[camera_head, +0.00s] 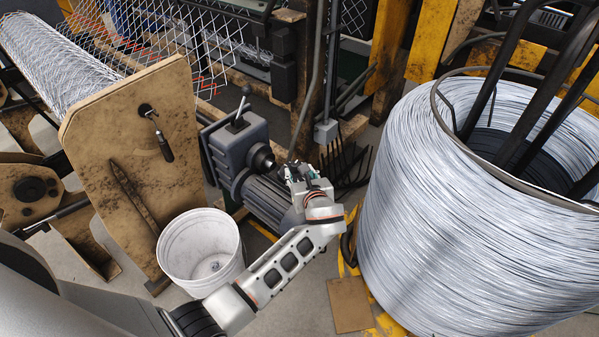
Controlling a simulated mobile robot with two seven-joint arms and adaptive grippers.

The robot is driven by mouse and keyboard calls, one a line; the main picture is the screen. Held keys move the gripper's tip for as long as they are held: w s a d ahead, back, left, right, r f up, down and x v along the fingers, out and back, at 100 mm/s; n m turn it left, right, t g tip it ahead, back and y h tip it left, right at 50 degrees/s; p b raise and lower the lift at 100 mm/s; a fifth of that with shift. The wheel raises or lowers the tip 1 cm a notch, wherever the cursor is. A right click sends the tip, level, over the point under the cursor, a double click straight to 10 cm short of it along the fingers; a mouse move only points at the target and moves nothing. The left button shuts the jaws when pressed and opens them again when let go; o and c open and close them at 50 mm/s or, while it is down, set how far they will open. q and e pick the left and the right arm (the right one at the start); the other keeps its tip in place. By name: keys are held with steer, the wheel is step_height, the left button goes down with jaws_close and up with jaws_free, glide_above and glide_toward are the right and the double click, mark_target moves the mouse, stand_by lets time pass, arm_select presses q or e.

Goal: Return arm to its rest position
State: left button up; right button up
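My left arm (285,267) comes in from the lower left and is bent, with its last links reaching up toward the middle of the view. My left gripper (293,173) is at its end, in front of a dark grey motor (268,197) in this view. I cannot tell whether it touches the motor. The gripper is small and its fingers blend into the machine behind, so their opening is unclear. No held object can be made out. My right gripper is out of view.
A white bucket (201,243) stands left of my forearm. A large coil of wire (450,215) fills the right side. A worn tan machine plate (135,160) and rolled mesh (60,60) are at left. Yellow posts (432,40) stand behind. Little floor is clear.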

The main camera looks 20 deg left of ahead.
arm_select(q)
steer(key=s+a+f+n+g, duration=0.1)
steer(key=s+a+f+n, duration=0.1)
steer(key=s+a+n, duration=0.3)
steer(key=s+a+f+n+g+h, duration=0.1)
steer(key=s+a+f+n, duration=0.15)
steer(key=s, duration=0.45)
steer(key=s+a+f+n+g, duration=0.2)
steer(key=s+a+n, duration=0.15)
steer(key=s, duration=0.35)
steer(key=s+a+r+n+g+h, duration=0.1)
steer(key=s+a+r+n, duration=0.2)
steer(key=s+n, duration=0.45)
steer(key=s+a+r+n+h, duration=0.1)
steer(key=s+a+r+n, duration=0.2)
steer(key=s, duration=0.8)
steer(key=w+d+f+n+t+h+p, duration=0.1)
steer(key=d+f+n+t+h+p, duration=0.1)
steer(key=d, duration=0.6)
steer(key=w+d+f+n+t+h+p, duration=0.2)
steer(key=d+f+h, duration=0.2)
steer(key=d, duration=0.4)
steer(key=shift+w+d+f+h+p, duration=0.2)
steer(key=shift+d+f+h+p, duration=0.15)
steer(key=shift+f, duration=0.45)
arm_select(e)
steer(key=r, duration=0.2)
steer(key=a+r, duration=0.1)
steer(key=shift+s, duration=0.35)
